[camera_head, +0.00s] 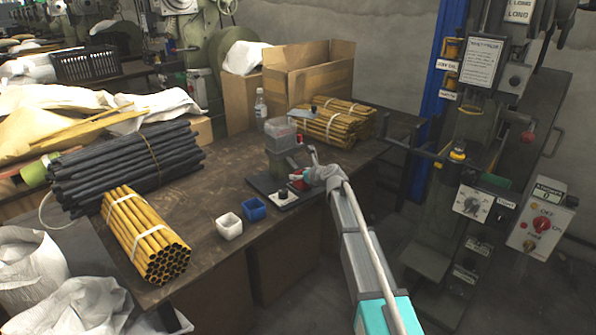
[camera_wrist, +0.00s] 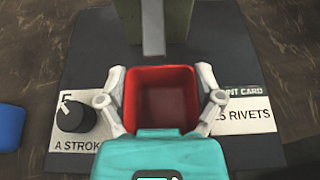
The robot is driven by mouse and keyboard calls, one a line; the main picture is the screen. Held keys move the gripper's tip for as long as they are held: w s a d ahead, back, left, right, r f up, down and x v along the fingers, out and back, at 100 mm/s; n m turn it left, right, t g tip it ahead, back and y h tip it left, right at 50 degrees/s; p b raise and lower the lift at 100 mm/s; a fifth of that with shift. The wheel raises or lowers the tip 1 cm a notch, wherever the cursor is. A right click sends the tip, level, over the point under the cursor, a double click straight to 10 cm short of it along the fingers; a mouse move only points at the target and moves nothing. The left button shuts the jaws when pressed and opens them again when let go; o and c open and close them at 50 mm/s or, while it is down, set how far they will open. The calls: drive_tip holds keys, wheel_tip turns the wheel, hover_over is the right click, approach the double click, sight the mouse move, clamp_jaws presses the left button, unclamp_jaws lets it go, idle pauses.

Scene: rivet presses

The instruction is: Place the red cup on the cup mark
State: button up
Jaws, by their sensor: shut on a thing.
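The red cup (camera_wrist: 162,96) is open-topped and square, seen from above and empty in the wrist view. My gripper (camera_wrist: 161,84) has one finger against each side of it. In the head view the red cup (camera_head: 296,184) shows only in small part beside my gripper (camera_head: 314,173). It is over the front of a dark base plate (camera_head: 263,183), before a green machine body (camera_head: 279,163). I cannot tell whether the cup touches the plate. No cup mark is visible; the cup and gripper cover that part of the plate.
A blue cup (camera_head: 254,208) and a white cup (camera_head: 229,226) stand on the bench left of the plate. A black knob (camera_wrist: 75,116) and a "25 RIVETS" card (camera_wrist: 245,116) flank the red cup. Yellow tubes (camera_head: 140,235) and black tubes (camera_head: 120,165) lie left.

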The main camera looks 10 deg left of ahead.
drive_tip(key=shift+w+a, duration=0.65)
drive_tip(key=shift+a, duration=0.15)
drive_tip(key=shift+a+f, duration=0.2)
drive_tip(key=shift+f, duration=0.05)
drive_tip(key=shift+d+r, duration=0.15)
drive_tip(key=shift+f+b, duration=0.2)
drive_tip(key=shift+b, duration=0.1)
drive_tip(key=o, duration=0.8)
drive_tip(key=shift+c, duration=0.2)
drive_tip(key=shift+r, duration=0.15)
